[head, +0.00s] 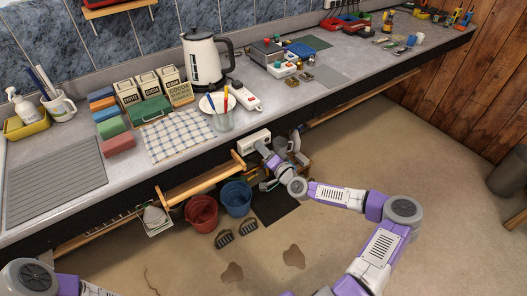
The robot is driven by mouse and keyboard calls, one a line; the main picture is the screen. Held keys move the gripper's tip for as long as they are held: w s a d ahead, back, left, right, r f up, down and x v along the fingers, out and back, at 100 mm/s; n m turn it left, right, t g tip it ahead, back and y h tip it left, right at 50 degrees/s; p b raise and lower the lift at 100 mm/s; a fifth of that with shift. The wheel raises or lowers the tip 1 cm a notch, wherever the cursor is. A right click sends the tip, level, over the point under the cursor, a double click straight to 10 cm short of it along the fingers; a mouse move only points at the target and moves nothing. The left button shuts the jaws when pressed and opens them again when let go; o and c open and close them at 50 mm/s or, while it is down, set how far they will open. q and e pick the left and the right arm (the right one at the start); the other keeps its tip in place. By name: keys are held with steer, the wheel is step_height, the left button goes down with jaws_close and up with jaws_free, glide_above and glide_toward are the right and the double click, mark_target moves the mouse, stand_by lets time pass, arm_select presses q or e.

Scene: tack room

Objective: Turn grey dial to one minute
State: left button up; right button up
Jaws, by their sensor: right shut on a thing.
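A white box-shaped unit (253,141) is fixed at the front edge of the counter. My right gripper (263,148) is at the lower right of this unit's front, with its arm reaching in from the right. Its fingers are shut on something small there. The grey dial cannot be made out; the gripper covers that spot, so I cannot read its setting. Of my left arm only purple and grey links show at the bottom left corner; its gripper is out of view.
The counter (335,73) holds a kettle (203,62), a checked cloth (178,135) and a glass with utensils (222,119). Below are a wooden shelf (203,181), a red bucket (202,213) and a blue bucket (235,197). Open floor (440,190) lies at right.

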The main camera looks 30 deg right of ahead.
stand_by(0.3)
steer(key=o, duration=1)
steer(key=shift+o, duration=0.2)
steer(key=s+p, duration=0.1)
steer(key=s, duration=0.6)
steer(key=shift+s+d, duration=0.25)
steer(key=shift+d, duration=0.05)
